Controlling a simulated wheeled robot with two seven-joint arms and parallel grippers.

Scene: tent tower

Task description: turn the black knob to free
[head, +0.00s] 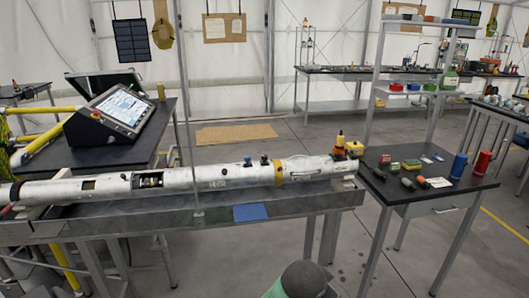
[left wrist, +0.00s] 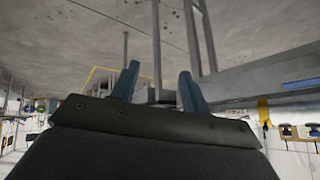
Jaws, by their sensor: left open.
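A long white tube (head: 222,178) lies across a grey bench in the head view. Two small dark knobs stand up on its top right of the middle: one (head: 248,161) and, just right of it, another (head: 264,160). They are too small to tell which way either is turned or to read any marks. My right gripper is in neither view.
A black side table (head: 395,187) at right holds small parts and red and blue cylinders. A console screen (head: 122,108) stands behind left.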

